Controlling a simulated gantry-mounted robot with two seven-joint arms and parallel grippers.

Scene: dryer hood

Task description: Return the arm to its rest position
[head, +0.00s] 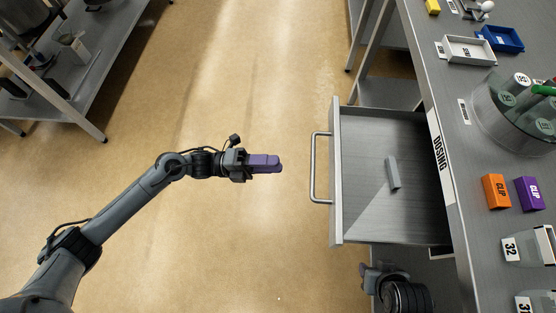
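My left arm (130,205) reaches in from the lower left, stretched out over the floor. Its gripper (265,163) has purple fingers that point right at the open drawer, a short gap away from the drawer handle (314,168). The fingers overlap from above, so I cannot tell whether they are open or shut. No separate held object is visible. A dark wrist part of my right arm (405,297) shows at the bottom, below the drawer.
The drawer (365,215) stands pulled out from the steel bench (445,265), with a small grey bar (393,173) inside. White (468,50) and blue (502,39) trays and orange (496,191) and purple (529,194) boxes stand on the bench. A shelf rack (105,35) is upper left; floor between is clear.

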